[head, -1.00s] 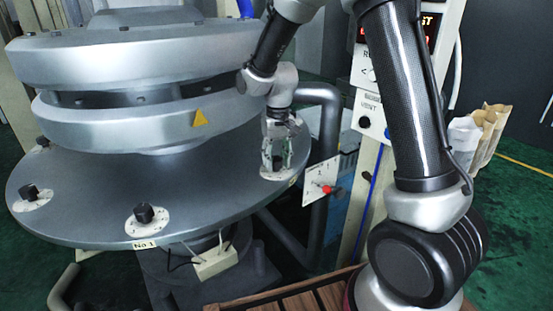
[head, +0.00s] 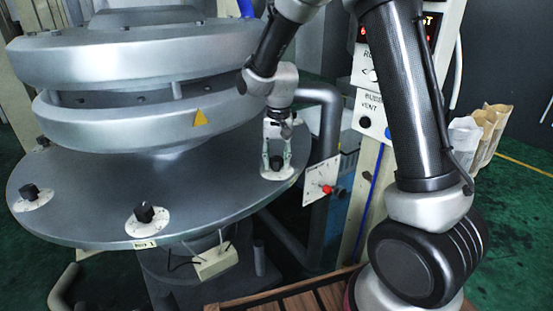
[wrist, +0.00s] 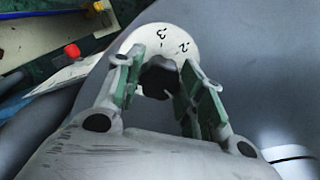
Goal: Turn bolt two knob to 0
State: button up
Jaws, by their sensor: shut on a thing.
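My gripper (head: 275,160) points down at the right side of the grey round table (head: 100,215). It is shut on a dark knob (wrist: 158,77), with one green-padded finger on each side of it. The knob stands on a white round dial plate (wrist: 150,38); its rim also shows under the gripper in the head view. In the wrist view the marks 3 and 2 show on the dial above the knob. The rest of the dial is hidden by the fingers and gripper body. I cannot read any bolt label at this knob.
Another black knob (head: 144,212) on a white dial stands at the table's front, and one (head: 30,192) at the left. A panel with a red button (head: 327,189) sits close right of my gripper. The silver tower housing (head: 130,120) rises behind.

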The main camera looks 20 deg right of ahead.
aim_at(278, 159)
jog(key=shift+w, duration=0.1)
jog(key=o, duration=1)
notch_tip(278, 159, up, 12)
jog(key=shift+d, duration=0.2)
